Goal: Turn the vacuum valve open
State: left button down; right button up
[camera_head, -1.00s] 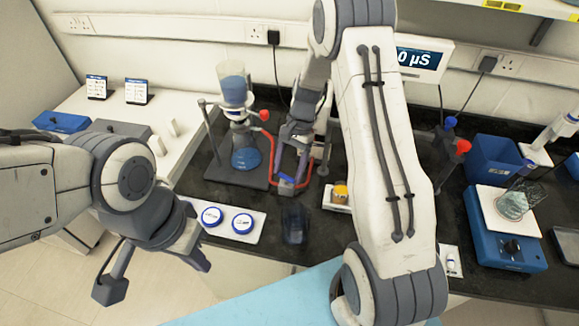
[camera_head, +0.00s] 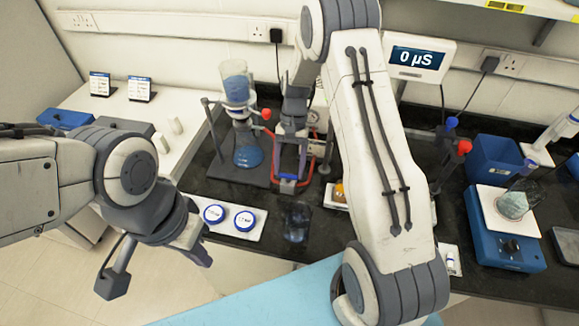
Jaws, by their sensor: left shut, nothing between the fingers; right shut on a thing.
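The blue valve handle (camera_head: 288,178) sits on the red vacuum tubing in the middle of the bench, right of the filter flask (camera_head: 247,150). My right gripper (camera_head: 289,175) reaches down over it from behind and is shut on it; the fingers partly hide the handle and the valve body. I cannot tell the handle's exact angle. My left gripper (camera_head: 204,259) is shut and empty, low at the left in front of the bench, well away from the valve.
A glass funnel (camera_head: 236,85) with blue liquid stands on the flask. My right arm covers the bench centre-right.

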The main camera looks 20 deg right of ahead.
jog(key=o, duration=1.4)
jog(key=shift+b+v, duration=1.2)
jog(key=shift+v, duration=4.1)
